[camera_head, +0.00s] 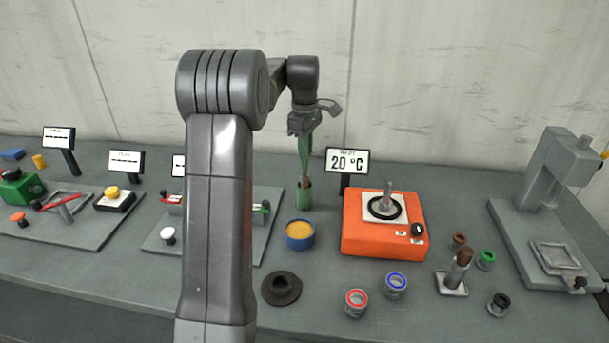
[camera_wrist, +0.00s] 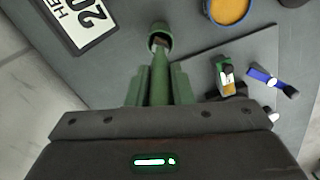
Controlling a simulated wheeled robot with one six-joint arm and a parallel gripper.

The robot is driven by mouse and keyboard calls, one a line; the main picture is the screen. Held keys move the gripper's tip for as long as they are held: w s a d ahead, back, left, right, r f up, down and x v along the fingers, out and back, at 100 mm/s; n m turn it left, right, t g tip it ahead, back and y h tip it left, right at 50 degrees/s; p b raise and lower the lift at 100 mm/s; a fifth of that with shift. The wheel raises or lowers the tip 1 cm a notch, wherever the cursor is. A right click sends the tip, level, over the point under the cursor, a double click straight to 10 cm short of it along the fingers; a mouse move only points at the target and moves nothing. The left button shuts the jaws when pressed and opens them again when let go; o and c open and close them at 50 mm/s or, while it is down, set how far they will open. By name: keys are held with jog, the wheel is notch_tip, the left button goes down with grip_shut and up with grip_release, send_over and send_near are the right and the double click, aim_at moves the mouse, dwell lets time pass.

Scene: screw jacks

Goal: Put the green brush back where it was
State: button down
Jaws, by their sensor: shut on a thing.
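My gripper (camera_head: 304,150) points down over the bench, its fingers closed around the green brush (camera_wrist: 159,84). In the wrist view the brush runs away from the fingers towards a green cup (camera_wrist: 158,30), and its brownish end lies at the cup's mouth. In the head view the green cup (camera_head: 304,198) stands upright on the bench directly below my gripper, with a brown bit showing at its rim. I cannot tell how far the brush's end is inside the cup. My fingers hide part of the brush.
A blue bowl with orange contents (camera_head: 300,235) stands in front of the cup. An orange hotplate (camera_head: 382,228) and a 20 °C display (camera_head: 347,162) are to its right. A grey panel with switches (camera_head: 262,228) is to its left. A black knobbed piece (camera_head: 281,289) lies nearer.

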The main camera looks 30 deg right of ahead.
aim_at(306, 176)
jog(key=shift+f, duration=2.65)
jog(key=shift+f, duration=0.2)
jog(key=c, duration=1.3)
grip_release()
jog(key=shift+r, duration=0.1)
notch_tip(306, 176, up, 12)
jog(key=shift+w+r, duration=0.1)
